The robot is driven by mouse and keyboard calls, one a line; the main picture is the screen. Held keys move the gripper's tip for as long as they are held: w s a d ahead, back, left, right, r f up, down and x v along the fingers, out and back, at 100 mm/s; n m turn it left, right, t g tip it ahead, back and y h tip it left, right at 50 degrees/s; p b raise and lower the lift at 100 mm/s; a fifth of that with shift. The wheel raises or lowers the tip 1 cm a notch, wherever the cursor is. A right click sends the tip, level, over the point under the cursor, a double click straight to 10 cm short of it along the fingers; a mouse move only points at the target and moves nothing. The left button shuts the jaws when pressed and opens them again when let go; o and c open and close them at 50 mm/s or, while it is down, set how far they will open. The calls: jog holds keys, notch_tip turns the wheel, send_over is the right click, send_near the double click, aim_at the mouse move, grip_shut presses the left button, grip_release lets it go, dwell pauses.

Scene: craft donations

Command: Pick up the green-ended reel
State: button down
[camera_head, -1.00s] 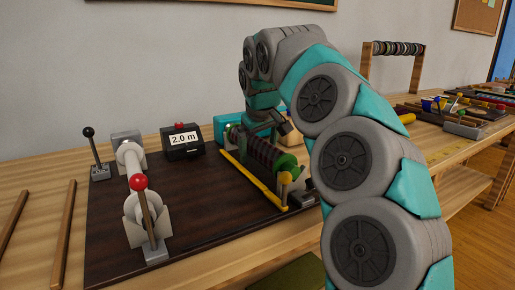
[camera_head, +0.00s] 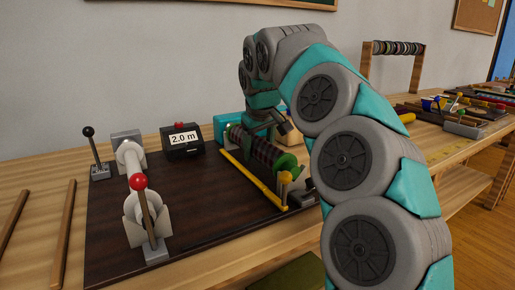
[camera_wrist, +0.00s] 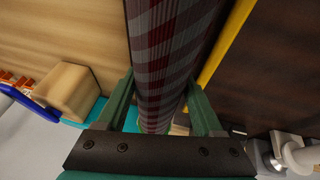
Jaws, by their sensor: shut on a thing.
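The green-ended reel (camera_head: 264,152) is wound with dark red and grey plaid material. It is at the right side of the dark board in the head view, beside a yellow bar. One green end (camera_head: 287,163) faces me. My gripper (camera_head: 268,128) is at the reel's far part, mostly hidden by my arm. In the wrist view, the wound reel (camera_wrist: 165,50) runs between the two green fingers of my gripper (camera_wrist: 163,95), which is shut on it. I cannot tell how far the reel is clear of its support.
The dark board (camera_head: 195,215) carries a white roller device with a red-knobbed lever (camera_head: 140,185) and a box reading "2.0 m" (camera_head: 183,140). The yellow bar (camera_head: 250,180) lies close left of the reel. A rack of reels (camera_head: 397,48) stands behind, right.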

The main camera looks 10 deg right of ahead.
aim_at(259, 138)
jog(key=shift+r, duration=0.1)
jog(key=shift+w+r+p, duration=0.1)
jog(key=shift+r+p, duration=0.25)
jog(key=shift+r, duration=4.55)
